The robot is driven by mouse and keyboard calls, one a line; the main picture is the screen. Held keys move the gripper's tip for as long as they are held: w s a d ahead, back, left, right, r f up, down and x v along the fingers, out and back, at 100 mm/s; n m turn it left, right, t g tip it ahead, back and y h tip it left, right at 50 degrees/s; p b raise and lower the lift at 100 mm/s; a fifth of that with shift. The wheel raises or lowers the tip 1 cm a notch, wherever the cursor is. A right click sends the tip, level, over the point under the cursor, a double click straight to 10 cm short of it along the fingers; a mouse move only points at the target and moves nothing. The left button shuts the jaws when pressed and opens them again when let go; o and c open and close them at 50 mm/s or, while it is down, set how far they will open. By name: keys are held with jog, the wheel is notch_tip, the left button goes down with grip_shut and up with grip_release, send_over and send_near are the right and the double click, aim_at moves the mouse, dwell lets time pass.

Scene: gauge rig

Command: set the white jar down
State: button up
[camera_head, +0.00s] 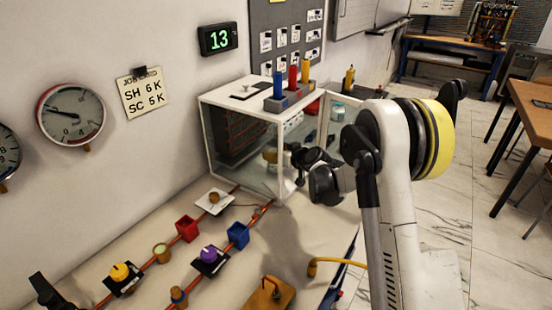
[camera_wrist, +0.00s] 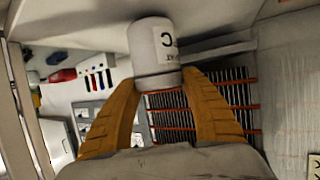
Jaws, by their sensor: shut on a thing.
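The white jar (camera_wrist: 155,47) shows in the wrist view with a dark letter on its side. It sits between the two tan fingertips of my gripper (camera_wrist: 158,80), which are shut on it. In the head view my gripper (camera_head: 271,155) reaches into the white-framed, glass-sided cabinet (camera_head: 207,140) from its right side. The jar cannot be made out clearly there. Whether the jar's base touches a surface cannot be told.
A dark slatted rack with orange lines (camera_wrist: 170,118) lies beyond the fingers. Red, blue and yellow cylinders (camera_head: 292,78) stand on the cabinet top. The bench below holds orange pipes, a red box (camera_head: 187,229), a blue box (camera_head: 238,235) and knobs.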

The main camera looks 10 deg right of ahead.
jog(key=shift+f, duration=0.5)
jog(key=shift+r, duration=0.2)
jog(key=shift+f, duration=0.15)
jog(key=o, duration=0.9)
jog(key=shift+f, duration=0.1)
jog(key=o, duration=0.5)
jog(key=shift+c, duration=0.2)
